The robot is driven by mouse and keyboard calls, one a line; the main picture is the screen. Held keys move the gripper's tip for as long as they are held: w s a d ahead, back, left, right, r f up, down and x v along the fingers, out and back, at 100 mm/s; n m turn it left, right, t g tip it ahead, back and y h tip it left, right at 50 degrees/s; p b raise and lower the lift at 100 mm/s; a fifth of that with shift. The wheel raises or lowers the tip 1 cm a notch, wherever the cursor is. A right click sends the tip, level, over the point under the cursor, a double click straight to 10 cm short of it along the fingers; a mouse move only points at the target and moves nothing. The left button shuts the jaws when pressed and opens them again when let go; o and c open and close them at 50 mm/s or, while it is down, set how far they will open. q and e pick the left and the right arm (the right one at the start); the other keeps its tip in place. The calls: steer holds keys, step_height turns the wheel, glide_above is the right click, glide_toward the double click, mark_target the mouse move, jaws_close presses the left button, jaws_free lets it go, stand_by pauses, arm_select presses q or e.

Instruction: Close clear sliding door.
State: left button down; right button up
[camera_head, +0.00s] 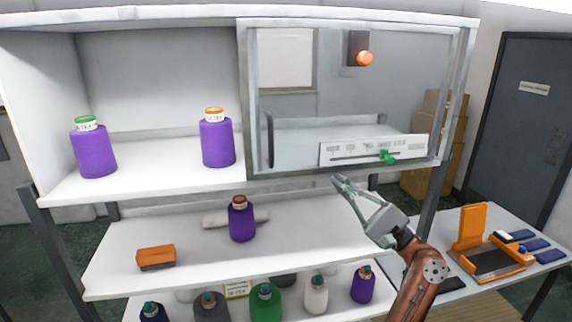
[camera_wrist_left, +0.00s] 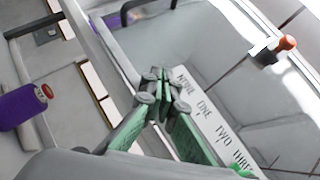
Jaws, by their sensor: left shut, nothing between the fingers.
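The clear sliding door (camera_head: 310,90) stands over the right half of the upper shelf, in a grey frame. The left half of that shelf is uncovered. A dark upright handle (camera_head: 270,142) shows near the door's left edge. My left gripper (camera_head: 338,181) is shut and empty, below the door's lower edge and right of the handle. In the left wrist view my left gripper (camera_wrist_left: 161,82) points at the lower frame, close to the lettered strip (camera_wrist_left: 215,120). Whether the fingertips touch anything I cannot tell. My right gripper is out of view.
Purple bottles (camera_head: 93,150) (camera_head: 217,142) stand in the uncovered left half. The lettered strip with a green slider (camera_head: 387,156) lies along the door's lower right. An orange knob (camera_head: 364,58) sits above. A side table (camera_head: 505,230) with orange and blue items stands at right.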

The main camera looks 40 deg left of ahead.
arm_select(q)
steer(key=s+r+n+h, duration=0.2)
steer(key=s+n+h, duration=0.1)
steer(key=n+h, duration=0.1)
steer(key=n+p, duration=0.1)
steer(key=p, duration=0.4)
glide_toward(286, 168)
steer(key=shift+h, duration=0.4)
steer(key=a+r, duration=0.2)
steer(key=a, duration=0.1)
steer(key=a+r, duration=0.1)
steer(key=a, duration=0.1)
steer(key=shift+s+a+r, duration=0.1)
steer(key=shift+s+r, duration=0.15)
steer(key=shift+s, duration=0.15)
steer(key=shift+s+a+r+p, duration=0.15)
steer(key=shift+s+a+p, duration=0.55)
steer(key=shift+s, duration=0.25)
steer(key=shift+s+a+r, duration=0.1)
steer(key=shift+s+a, duration=0.15)
steer(key=shift+s, duration=0.3)
steer(key=shift+a, duration=0.1)
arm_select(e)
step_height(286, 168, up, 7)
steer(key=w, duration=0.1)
